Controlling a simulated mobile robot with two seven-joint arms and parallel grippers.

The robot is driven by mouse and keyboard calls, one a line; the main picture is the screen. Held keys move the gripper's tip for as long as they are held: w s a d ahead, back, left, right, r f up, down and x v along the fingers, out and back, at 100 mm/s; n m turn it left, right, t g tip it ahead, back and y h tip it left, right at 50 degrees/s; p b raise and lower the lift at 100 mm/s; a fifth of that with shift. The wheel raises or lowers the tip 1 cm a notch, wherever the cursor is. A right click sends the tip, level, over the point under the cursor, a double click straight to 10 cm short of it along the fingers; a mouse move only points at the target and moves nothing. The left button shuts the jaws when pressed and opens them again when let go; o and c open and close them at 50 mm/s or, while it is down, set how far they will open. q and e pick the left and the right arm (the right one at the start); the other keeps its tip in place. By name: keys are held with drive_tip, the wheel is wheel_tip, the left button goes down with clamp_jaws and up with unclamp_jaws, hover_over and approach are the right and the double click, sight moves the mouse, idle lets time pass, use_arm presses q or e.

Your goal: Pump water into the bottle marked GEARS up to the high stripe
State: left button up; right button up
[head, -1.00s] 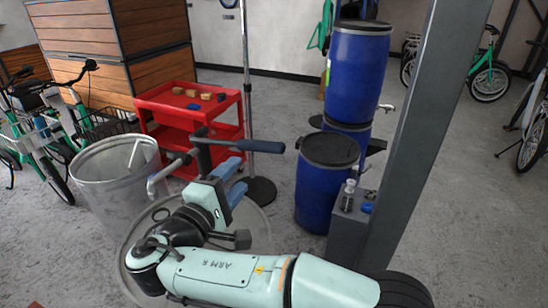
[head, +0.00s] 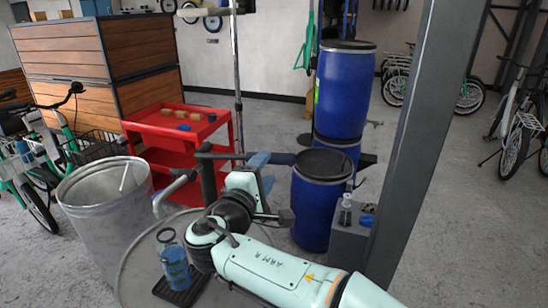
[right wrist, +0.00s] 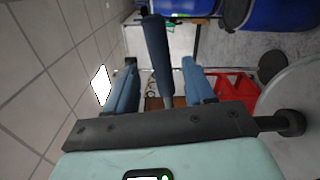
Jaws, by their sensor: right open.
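A blue bottle (head: 175,268) stands on a small black mat (head: 188,293) on a round grey top, below the bent grey spout (head: 172,188). I cannot read its marking, stripes or water level. The pump's dark lever (head: 218,155) points right from its post, and its grip also shows in the right wrist view (right wrist: 155,45). My right gripper (head: 262,172) is open at the lever. In the right wrist view its two blue fingers (right wrist: 160,88) stand on either side of the grip, apart from it. My left gripper is not in view.
A galvanized bin (head: 105,205) stands left of the round top (head: 135,262). A red cart (head: 170,125) with small blocks is behind. Blue barrels (head: 322,190) and a grey post (head: 405,140) stand to the right. Bikes are at both sides.

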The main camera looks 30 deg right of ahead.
sight(271, 162)
use_arm(q)
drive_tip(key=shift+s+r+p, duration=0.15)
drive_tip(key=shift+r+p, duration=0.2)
drive_tip(key=shift+p, duration=0.05)
use_arm(e)
drive_tip(key=x, duration=0.6)
